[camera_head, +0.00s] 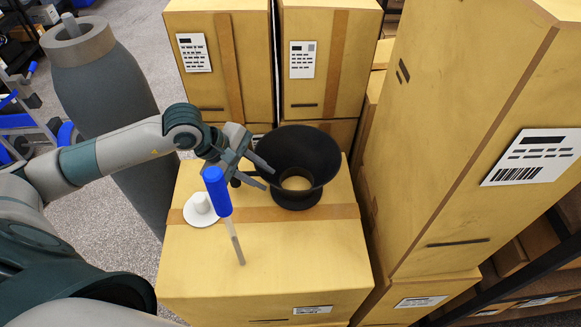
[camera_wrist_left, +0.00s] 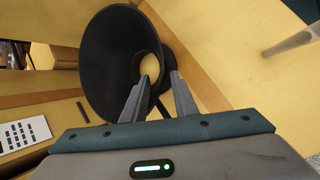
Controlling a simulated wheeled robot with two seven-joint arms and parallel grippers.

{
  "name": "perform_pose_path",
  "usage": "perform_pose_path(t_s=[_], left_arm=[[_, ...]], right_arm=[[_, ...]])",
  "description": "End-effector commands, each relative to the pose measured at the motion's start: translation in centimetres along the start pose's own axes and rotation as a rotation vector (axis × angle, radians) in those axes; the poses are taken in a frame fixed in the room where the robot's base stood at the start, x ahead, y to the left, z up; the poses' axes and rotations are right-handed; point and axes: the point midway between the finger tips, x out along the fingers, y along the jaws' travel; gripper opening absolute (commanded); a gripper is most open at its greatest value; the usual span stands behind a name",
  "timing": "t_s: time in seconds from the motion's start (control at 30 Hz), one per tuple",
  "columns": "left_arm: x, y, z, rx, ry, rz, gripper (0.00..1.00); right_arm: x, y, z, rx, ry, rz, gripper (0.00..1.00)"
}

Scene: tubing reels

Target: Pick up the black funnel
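The black funnel (camera_head: 298,152) stands wide mouth up on a cardboard box (camera_head: 270,262), with the box showing through its central hole. It also shows in the left wrist view (camera_wrist_left: 108,62). My left gripper (camera_head: 265,174) is at the funnel's left side, close to its rim and lower body. In the left wrist view its two fingers (camera_wrist_left: 160,78) are apart, with a narrow dark part of the funnel showing between them. I cannot tell whether either finger touches the funnel. My right gripper is not in view.
On the same box are a white saucer (camera_head: 188,214) with a small white piece (camera_head: 201,203) and a blue-handled tool (camera_head: 217,191) with a pale shaft. Tall cartons stand behind (camera_head: 325,60) and at the right (camera_head: 470,130). The box's front top is mostly clear.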

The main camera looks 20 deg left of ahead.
Motion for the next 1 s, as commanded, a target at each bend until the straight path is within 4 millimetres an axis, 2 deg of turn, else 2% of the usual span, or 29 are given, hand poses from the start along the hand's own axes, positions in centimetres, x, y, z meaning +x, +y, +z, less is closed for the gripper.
perform_pose_path(t_s=[0.03,0.2,0.63,0.77,1.0], left_arm=[[0.5,0.1,0.1,-0.002,-0.003,0.000,0.26],[1.8,0.1,0.1,-0.001,-0.001,0.000,0.26],[2.0,0.1,0.1,-0.001,0.000,0.001,0.26],[2.6,0.1,0.3,-0.002,-0.003,0.000,0.26],[5.0,0.1,0.7,-0.003,-0.003,0.000,0.26]], right_arm=[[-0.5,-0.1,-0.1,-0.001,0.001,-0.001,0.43],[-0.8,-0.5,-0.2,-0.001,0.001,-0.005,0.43],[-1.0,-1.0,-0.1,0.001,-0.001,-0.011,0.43],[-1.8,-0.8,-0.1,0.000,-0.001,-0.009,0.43],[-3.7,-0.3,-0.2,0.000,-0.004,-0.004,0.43]])
